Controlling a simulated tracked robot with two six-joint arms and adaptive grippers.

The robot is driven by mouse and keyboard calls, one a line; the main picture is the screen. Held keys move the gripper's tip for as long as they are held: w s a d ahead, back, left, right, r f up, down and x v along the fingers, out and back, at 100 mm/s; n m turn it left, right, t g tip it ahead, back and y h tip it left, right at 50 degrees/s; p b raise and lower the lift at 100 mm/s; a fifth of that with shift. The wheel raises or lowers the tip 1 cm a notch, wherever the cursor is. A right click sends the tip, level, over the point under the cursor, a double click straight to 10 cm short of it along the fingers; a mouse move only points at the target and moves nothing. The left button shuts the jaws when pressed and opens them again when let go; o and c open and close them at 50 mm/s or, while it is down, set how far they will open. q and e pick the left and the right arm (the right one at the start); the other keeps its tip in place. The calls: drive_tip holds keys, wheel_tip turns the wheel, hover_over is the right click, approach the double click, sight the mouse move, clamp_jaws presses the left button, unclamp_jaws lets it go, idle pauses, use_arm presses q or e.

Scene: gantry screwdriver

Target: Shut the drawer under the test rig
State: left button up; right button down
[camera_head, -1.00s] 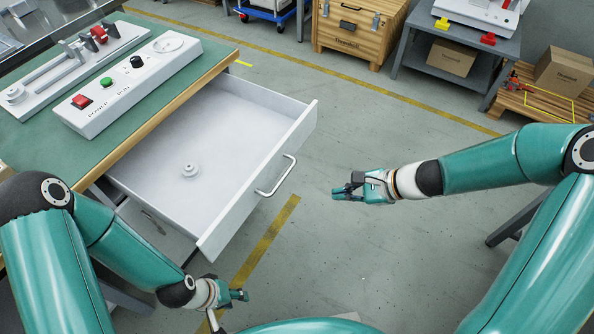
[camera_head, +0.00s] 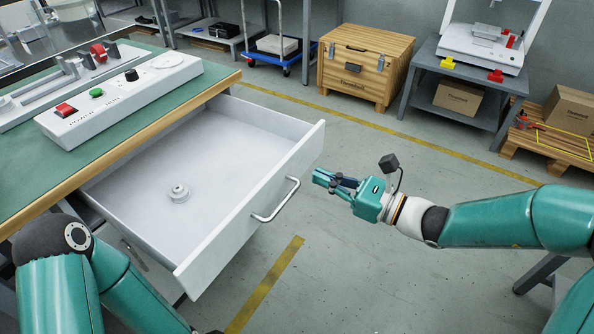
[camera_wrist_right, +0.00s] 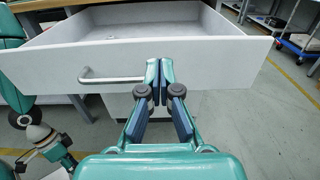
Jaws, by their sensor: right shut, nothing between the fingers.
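The white drawer (camera_head: 235,225) under the green-topped bench is pulled far out. Its front faces right, with a metal bar handle (camera_head: 277,202). My right gripper (camera_head: 320,179) is shut and empty, just right of the drawer front, near its far end. In the right wrist view the shut fingertips (camera_wrist_right: 160,72) point at the drawer front (camera_wrist_right: 220,62), right of the handle (camera_wrist_right: 110,78). I cannot tell whether they touch it. My left gripper (camera_wrist_right: 28,160) shows small at the left of the wrist view; its jaws are unclear. It is out of the head view.
A small white round part (camera_head: 178,193) lies in the drawer. A control box (camera_head: 120,98) sits on the bench (camera_head: 165,120). A wooden crate (camera_head: 365,65) and a grey side table (camera_head: 470,60) stand at the back. The floor right of the drawer is clear.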

sight(287, 162)
drive_tip(key=b+x, duration=0.1)
drive_tip(key=x, duration=0.5)
drive_tip(key=shift+w+a, duration=0.1)
